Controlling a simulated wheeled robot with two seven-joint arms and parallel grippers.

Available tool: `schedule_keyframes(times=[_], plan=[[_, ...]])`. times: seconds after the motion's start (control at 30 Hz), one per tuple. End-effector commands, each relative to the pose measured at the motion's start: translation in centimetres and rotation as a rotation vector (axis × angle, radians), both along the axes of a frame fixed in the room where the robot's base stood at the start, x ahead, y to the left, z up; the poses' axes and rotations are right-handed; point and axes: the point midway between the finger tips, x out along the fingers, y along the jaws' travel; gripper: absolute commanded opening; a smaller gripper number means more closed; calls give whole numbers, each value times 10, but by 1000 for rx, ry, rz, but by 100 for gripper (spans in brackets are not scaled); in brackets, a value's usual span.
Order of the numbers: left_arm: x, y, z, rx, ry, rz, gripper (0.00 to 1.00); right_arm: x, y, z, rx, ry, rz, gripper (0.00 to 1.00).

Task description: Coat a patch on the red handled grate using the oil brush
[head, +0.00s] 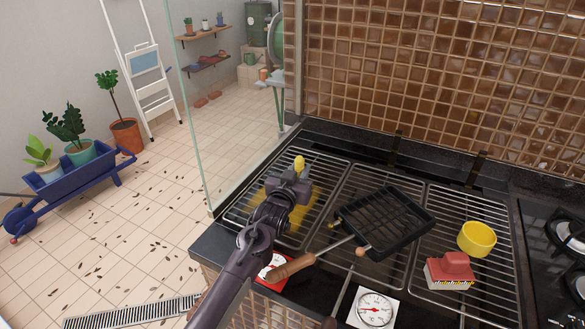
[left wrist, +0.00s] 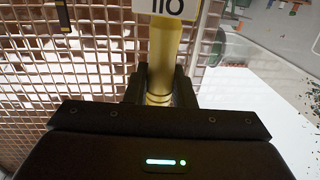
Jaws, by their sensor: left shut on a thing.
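My left gripper (head: 292,182) is over the left grate (head: 327,172) and shut on the yellow handle of the oil brush (head: 299,163). In the left wrist view the yellow handle (left wrist: 163,62) stands between the fingers, with a white label above it that reads OIL upside down. The brush head is hidden by my gripper and arm. A yellow patch (head: 302,216) shows at the left grate, partly behind my arm. I cannot make out a red handle on any grate. A red-framed dial (head: 274,268) is in front of the left grate. My right gripper is not in view.
A yellow cup (head: 477,238) and a red-topped scrub brush (head: 449,270) are on the right grate. A white dial (head: 374,308) is at the front. A glass panel (head: 195,110) stands at the left.

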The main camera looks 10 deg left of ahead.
Motion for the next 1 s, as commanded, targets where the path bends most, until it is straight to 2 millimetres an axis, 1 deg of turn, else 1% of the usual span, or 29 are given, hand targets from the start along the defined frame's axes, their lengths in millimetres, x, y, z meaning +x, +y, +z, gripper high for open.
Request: schedule_keyframes(times=[0.17,0.5,0.6,0.87,1.0], plan=[[-2,-6,1,0,-2,0,0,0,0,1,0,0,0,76],[-12,-33,-1,-1,-1,0,0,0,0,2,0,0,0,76],[-13,-36,-1,0,-2,0,0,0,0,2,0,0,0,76],[-1,-40,-4,1,-2,1,0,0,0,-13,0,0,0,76],[2,-38,-1,1,-1,2,0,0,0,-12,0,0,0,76]])
